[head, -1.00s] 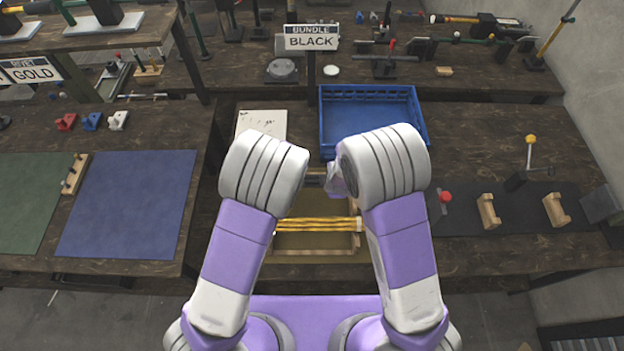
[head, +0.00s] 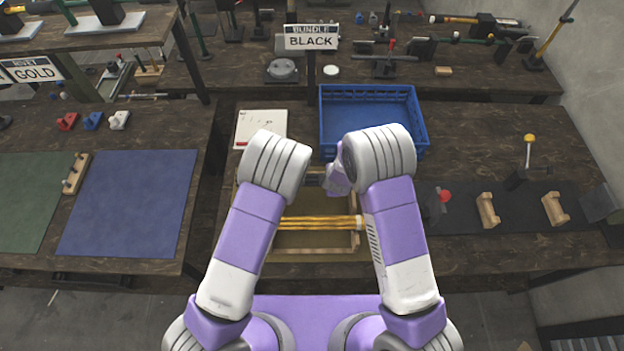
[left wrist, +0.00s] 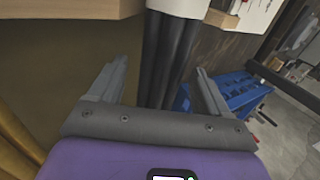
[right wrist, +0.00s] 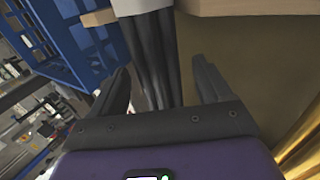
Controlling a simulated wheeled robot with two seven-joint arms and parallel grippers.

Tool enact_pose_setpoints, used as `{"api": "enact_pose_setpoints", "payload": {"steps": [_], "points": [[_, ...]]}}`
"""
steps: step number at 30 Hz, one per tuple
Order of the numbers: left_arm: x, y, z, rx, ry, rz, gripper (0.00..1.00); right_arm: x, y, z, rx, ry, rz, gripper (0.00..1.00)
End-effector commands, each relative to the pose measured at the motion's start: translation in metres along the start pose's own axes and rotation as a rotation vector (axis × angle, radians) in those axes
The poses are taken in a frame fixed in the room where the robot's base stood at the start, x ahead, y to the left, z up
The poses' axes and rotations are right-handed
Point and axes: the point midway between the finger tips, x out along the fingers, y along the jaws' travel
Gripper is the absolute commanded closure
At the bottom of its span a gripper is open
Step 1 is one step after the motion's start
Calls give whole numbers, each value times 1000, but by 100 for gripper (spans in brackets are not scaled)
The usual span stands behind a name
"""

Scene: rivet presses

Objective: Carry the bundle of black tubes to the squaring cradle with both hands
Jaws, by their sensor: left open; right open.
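The bundle of black tubes (left wrist: 172,52) shows in the left wrist view, running between the open fingers of my left gripper (left wrist: 161,68). In the right wrist view the black tubes (right wrist: 155,55) also run between the open fingers of my right gripper (right wrist: 162,66). Both wrist views show a white band or sleeve around the tubes at the top. Neither gripper is closed on them. In the head view my arms hide the black tubes and fingertips. Two wooden notched blocks (head: 487,210) and (head: 556,209), likely the squaring cradle, stand on a black mat at the right and are empty.
Yellow tubes (head: 318,223) lie in a wooden-edged tray (head: 312,251) in front of me. A blue crate (head: 372,92) stands behind my right arm. A red-knobbed lever (head: 444,197) and yellow-knobbed lever (head: 529,140) stand near the mat. A blue mat (head: 128,205) lies left.

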Motion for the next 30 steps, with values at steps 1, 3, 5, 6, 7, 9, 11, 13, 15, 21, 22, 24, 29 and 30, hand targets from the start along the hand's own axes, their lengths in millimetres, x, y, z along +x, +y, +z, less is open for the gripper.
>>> {"api": "enact_pose_setpoints", "payload": {"steps": [1, 3, 5, 6, 7, 9, 11, 13, 15, 21, 22, 24, 29, 30], "points": [[0, 0, 0, 0, 0, 0, 22, 0, 0, 0, 0, 0, 0, 22], [0, 0, 0, 0, 0, 0, 22, 0, 0, 0, 0, 0, 0, 22], [0, 0, 0, 0, 0, 0, 22, 0, 0, 0, 0, 0, 0, 22], [0, 0, 0, 0, 0, 0, 22, 0, 0, 0, 0, 0, 0, 22], [0, 0, 0, 0, 0, 0, 25, 0, 0, 0, 0, 0, 0, 25], [0, 0, 0, 0, 0, 0, 36, 0, 0, 0, 1, 0, 0, 36], [0, 0, 0, 0, 0, 0, 45, 0, 0, 0, 1, 0, 0, 45], [0, 0, 0, 0, 0, 0, 56, 0, 0, 0, 1, 0, 0, 56], [0, 0, 0, 0, 0, 0, 66, 0, 0, 0, 1, 0, 0, 66], [0, 0, 0, 0, 0, 0, 97, 0, 0, 0, 1, 0, 0, 97], [0, 0, 0, 0, 0, 0, 100, 0, 0, 0, 1, 0, 0, 100], [0, 0, 0, 0, 0, 0, 100, 0, 0, 0, 1, 0, 0, 100], [0, 0, 0, 0, 0, 0, 100, 0, 0, 0, 1, 0, 0, 100], [0, 0, 0, 0, 0, 0, 100, 0, 0, 0, 1, 0, 0, 100]]}}
